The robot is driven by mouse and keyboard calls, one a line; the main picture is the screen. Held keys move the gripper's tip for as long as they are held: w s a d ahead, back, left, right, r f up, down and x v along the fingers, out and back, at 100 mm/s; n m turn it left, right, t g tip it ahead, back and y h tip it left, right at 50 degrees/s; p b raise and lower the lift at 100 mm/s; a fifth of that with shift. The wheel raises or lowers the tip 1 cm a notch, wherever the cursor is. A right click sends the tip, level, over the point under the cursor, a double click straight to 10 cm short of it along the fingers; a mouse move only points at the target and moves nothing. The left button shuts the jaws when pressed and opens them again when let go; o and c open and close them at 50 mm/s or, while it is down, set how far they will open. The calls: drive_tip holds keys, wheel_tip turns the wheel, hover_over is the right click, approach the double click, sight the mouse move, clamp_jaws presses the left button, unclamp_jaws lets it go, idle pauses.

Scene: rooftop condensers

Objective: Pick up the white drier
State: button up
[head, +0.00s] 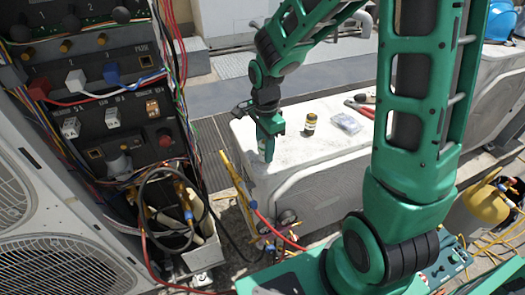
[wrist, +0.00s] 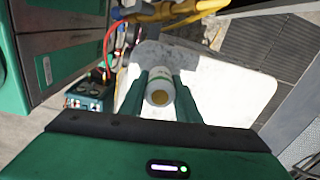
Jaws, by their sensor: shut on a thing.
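The white drier (wrist: 161,84) is a white cylinder with a brassy round end and a green mark. In the wrist view it sits between the two green fingers of my gripper (wrist: 160,98), which is shut on it. In the head view my gripper (head: 268,128) points down over the left end of a white condenser top (head: 290,150).
A yellow-and-dark can (head: 310,123), a clear packet (head: 345,122) and red-handled pliers (head: 360,108) lie to the right on the same top. Yellow gauge hoses (head: 238,185) stand close at its left end. An open wired control panel (head: 100,90) is at left.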

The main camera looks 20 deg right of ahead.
drive_tip(key=shift+r, duration=0.15)
drive_tip(key=shift+r, duration=0.6)
wheel_tip(320, 180, up, 3)
drive_tip(key=shift+s+r, duration=0.1)
drive_tip(key=s+a+r, duration=0.4)
drive_tip(key=s+r, duration=0.2)
drive_tip(key=s, duration=0.4)
drive_tip(key=shift+s+a+r, duration=0.15)
drive_tip(key=shift+s+a, duration=0.1)
drive_tip(key=shift+s, duration=0.05)
drive_tip(key=o, duration=0.4)
drive_tip(key=c, duration=0.4)
